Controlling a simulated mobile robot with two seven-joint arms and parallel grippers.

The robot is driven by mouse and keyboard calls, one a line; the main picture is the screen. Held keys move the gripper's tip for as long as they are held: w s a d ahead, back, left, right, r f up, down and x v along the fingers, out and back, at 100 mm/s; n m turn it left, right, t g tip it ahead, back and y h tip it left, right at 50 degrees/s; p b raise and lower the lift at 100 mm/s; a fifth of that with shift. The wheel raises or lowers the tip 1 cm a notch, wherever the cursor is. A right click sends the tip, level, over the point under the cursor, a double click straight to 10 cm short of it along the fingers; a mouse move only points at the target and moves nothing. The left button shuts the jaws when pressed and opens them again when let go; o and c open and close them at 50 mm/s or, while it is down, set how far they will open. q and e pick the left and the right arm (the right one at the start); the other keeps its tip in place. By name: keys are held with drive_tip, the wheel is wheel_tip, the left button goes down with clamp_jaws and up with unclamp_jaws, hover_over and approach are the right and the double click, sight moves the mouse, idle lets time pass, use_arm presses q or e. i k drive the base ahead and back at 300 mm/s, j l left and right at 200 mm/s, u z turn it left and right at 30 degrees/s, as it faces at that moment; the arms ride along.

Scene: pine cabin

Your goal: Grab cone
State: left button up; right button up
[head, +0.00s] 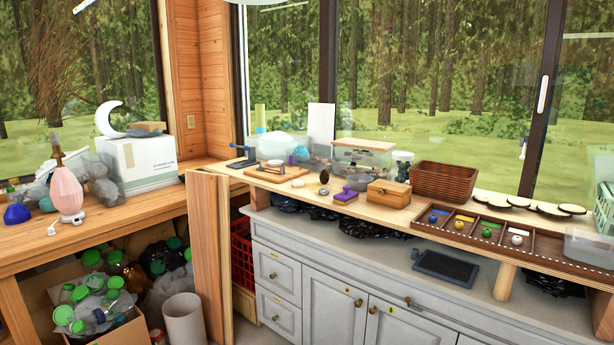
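A small dark brown object that looks like a pine cone (324,176) sits on the wooden counter (285,187) near the middle of the head view. A small pale object (323,191) lies just in front of it. A purple block-like item (345,195) lies to its right, nearer the counter's front edge. The cone is small in the picture, so its fine shape is hard to tell. Neither of my grippers shows in the head view.
A wooden box (388,194) and a brown wicker basket (437,181) stand right of the cone. A clear lidded container (363,155) is behind it. A wooden board (276,172) lies to its left. A divided tray (470,236) runs along the right.

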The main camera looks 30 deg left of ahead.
sight(324, 179)
drive_tip(key=i+j+u, duration=0.35)
drive_tip(key=i+j, duration=0.35)
drive_tip(key=i, duration=0.1)
